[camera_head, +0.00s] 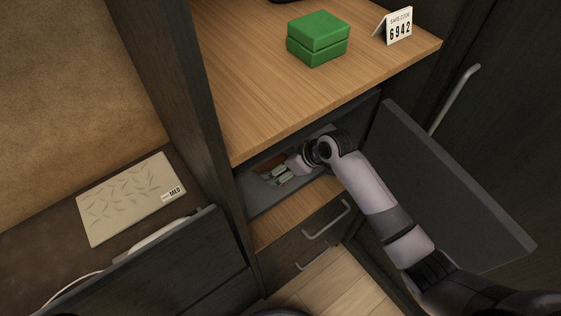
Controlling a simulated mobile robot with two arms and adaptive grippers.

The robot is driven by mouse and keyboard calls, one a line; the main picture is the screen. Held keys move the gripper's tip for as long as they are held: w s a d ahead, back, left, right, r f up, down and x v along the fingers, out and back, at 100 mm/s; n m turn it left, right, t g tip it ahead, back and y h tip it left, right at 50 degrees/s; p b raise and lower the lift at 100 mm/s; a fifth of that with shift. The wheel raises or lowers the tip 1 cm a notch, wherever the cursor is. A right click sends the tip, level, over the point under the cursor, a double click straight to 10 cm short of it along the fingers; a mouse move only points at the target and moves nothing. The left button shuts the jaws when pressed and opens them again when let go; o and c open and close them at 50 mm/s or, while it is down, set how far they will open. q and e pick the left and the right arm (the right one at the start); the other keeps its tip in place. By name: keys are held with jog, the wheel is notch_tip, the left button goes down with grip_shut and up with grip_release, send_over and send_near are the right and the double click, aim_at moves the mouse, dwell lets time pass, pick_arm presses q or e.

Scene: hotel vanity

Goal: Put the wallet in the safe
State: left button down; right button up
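The safe (262,203) is a dark grey box in the cabinet opening under the wooden shelf. Its door (455,185) is swung open to the right. My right arm comes in from the right, and my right gripper (277,176) is inside the safe. A brown patch (268,162) shows beside the fingers at the back of the safe; it may be the wallet, but it is small and partly hidden. I cannot tell whether the fingers hold it or are apart from it. My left gripper is out of view.
A green box (318,38) and a code sign reading 6942 (398,27) stand on the wooden shelf (250,85) above. Drawers with metal handles (327,221) lie below the safe. A beige folder (132,198) lies on the dark surface at left.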

jog(key=shift+f, duration=0.2)
jog(key=o, duration=1.3)
jog(key=shift+c, duration=0.2)
jog(key=shift+r, duration=0.15)
jog(key=shift+d+r, duration=0.1)
jog(key=b+v, duration=0.1)
jog(key=v, duration=0.2)
jog(key=shift+s+d+r, duration=0.1)
jog(key=shift+d+r, duration=0.15)
jog(key=s+d+b, duration=0.1)
jog(key=s+d, duration=0.1)
jog(key=d, duration=0.1)
jog(key=s+d+b, duration=0.2)
jog(key=d, duration=0.1)
jog(key=s+d+b, duration=0.1)
jog(key=s+d, duration=0.1)
jog(key=d, duration=0.2)
jog(key=shift+s+r, duration=0.15)
jog(key=shift+r, duration=0.2)
jog(key=shift+s+d+r, duration=0.1)
jog(key=shift+s+d, duration=0.15)
jog(key=shift+d, duration=0.05)
